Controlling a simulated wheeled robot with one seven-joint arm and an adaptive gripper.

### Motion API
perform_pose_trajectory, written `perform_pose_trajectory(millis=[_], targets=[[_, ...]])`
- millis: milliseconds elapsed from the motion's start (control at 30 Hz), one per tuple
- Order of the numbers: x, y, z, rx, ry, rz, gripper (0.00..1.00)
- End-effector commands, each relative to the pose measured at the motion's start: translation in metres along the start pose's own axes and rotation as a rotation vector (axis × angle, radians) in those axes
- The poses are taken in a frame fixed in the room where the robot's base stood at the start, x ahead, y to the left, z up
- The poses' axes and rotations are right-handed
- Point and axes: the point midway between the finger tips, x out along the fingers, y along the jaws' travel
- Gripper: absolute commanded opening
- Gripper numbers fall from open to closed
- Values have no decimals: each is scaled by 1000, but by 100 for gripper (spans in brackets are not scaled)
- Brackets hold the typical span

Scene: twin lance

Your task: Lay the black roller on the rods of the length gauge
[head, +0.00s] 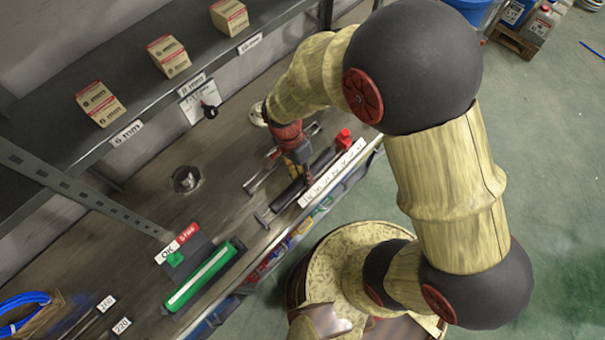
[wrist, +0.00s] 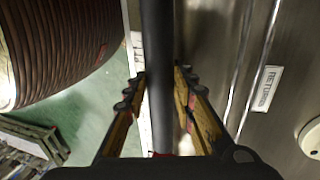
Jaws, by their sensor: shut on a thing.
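My gripper (head: 299,168) is over the bench near its front edge in the head view. In the wrist view its two fingers (wrist: 157,88) are shut on the black roller (wrist: 158,45), which runs lengthwise between them. The roller also shows in the head view as a dark bar (head: 285,199) below the gripper, partly hidden by it. The length gauge appears to be the assembly with a white scale strip (head: 332,173) and a red block (head: 343,139) at its far end. Whether the roller touches the gauge's rods I cannot tell.
A metal cup (head: 185,180) stands on the bench (head: 140,210). The shelf above holds several small boxes (head: 168,56). A RETURNS label (wrist: 264,88) shows in the wrist view.

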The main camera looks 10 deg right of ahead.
Motion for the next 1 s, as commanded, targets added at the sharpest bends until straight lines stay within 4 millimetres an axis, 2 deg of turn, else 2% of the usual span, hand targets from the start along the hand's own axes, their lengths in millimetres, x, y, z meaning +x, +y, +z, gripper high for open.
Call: perform_pose_trajectory(millis=[67, 100, 433, 767, 867, 1000], targets=[[-1, 0, 0, 0, 0, -1, 0], [-1, 0, 0, 0, 0, -1, 28], [0, 0, 0, 0, 0, 0, 47], [-2, 0, 0, 0, 0, 0, 47], [-9, 0, 0, 0, 0, -1, 47], [-32, -1, 0, 0, 1, -4, 47]])
